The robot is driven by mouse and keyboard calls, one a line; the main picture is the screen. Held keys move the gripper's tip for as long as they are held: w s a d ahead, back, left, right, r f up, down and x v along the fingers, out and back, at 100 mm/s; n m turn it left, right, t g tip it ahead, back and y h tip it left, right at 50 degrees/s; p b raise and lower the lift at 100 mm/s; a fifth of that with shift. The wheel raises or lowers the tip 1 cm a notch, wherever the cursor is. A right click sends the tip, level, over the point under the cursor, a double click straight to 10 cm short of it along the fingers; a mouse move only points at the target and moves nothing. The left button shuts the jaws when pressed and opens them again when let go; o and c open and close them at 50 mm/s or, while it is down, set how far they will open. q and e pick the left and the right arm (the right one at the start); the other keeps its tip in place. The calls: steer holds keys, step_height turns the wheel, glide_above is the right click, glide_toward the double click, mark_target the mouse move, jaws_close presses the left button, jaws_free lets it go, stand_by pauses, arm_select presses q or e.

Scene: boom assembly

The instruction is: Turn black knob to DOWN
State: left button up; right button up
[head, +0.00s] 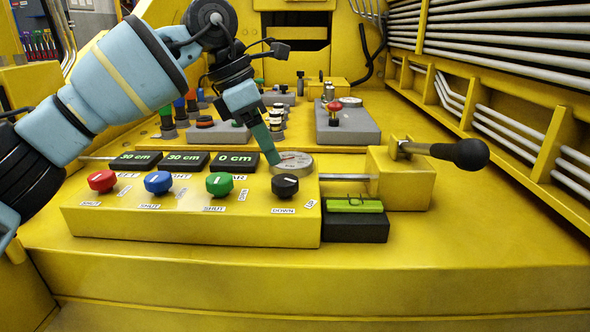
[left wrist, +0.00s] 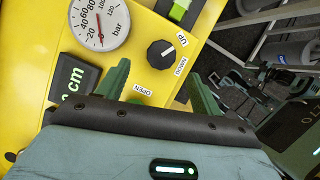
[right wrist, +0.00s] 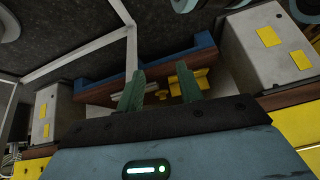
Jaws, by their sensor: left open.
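The black knob (head: 285,186) is at the right end of the yellow control box, with a DOWN label in front of it and another label to its right. In the left wrist view the black knob (left wrist: 161,54) stands between UP and DOWN labels. A white mark shows on its face; I cannot tell its setting surely. My left gripper (head: 268,150) is above and behind the knob, pointing down. In the left wrist view its fingers (left wrist: 160,85) are spread, empty and apart from the knob. My right gripper (right wrist: 160,88) is spread and empty, away from the panel.
Red (head: 102,181), blue (head: 158,182) and green (head: 219,184) knobs line the yellow box (head: 190,222) to the left. A pressure gauge (head: 293,161) is behind the black knob. A black-handled lever (head: 459,153) and a black block with a green top (head: 355,226) stand to the right.

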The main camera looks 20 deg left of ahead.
mark_target(284, 179)
arm_select(q)
steer(key=x, duration=0.5)
steer(key=shift+s+d+f+b, duration=0.1)
steer(key=shift+s+f+b, duration=0.05)
steer(key=shift+f+b, duration=0.25)
steer(key=shift+d+f, duration=0.2)
steer(key=shift+f, duration=0.35)
arm_select(e)
steer(key=shift+s+f, duration=0.35)
steer(key=shift+s, duration=0.05)
